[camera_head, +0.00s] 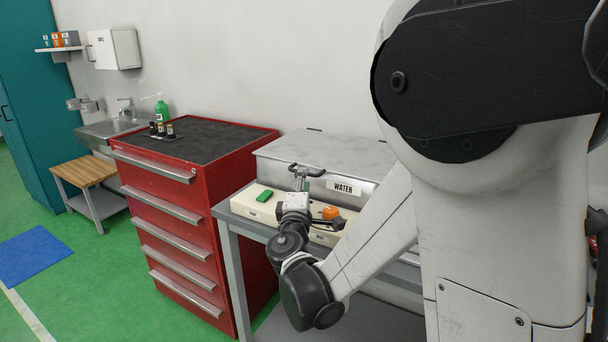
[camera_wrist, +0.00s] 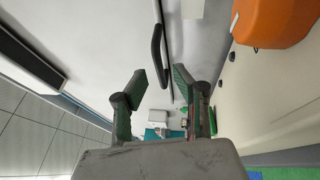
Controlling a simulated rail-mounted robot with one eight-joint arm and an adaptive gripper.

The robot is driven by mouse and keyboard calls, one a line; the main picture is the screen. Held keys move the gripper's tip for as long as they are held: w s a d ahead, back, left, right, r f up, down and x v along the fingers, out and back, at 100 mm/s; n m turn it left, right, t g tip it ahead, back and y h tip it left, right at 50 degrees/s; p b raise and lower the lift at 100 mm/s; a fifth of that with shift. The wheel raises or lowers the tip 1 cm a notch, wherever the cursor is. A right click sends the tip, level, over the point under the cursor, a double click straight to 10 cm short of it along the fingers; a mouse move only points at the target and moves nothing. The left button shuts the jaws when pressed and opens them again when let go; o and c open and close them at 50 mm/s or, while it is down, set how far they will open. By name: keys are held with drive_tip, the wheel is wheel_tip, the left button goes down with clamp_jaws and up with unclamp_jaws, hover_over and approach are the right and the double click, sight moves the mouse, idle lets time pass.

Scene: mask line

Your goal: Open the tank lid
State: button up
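The tank (camera_head: 272,178) is a grey metal box labelled WATER, standing on the bench against the wall. Its lid (camera_head: 335,152) lies flat on top, closed. A dark bar handle (camera_head: 312,172) sits at the lid's front edge; in the wrist view the handle (camera_wrist: 157,52) is a black bar along the lid seam. My gripper (camera_head: 301,182) is at the tank's front near the handle. In the wrist view my gripper (camera_wrist: 160,85) has its two fingers apart, nothing visible between them. The handle lies just beyond the fingertips, roughly in line with the gap; no contact is visible.
A cream control box (camera_head: 250,208) with a green button (camera_head: 265,196) and an orange knob (camera_head: 331,212) stands right in front of the tank, below my gripper. A red drawer cabinet (camera_head: 185,215) stands left of the bench (camera_head: 225,214). The wall is behind the tank.

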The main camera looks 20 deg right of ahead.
drive_tip(key=shift+x, duration=1.9)
drive_tip(key=shift+c, duration=0.2)
clamp_jaws()
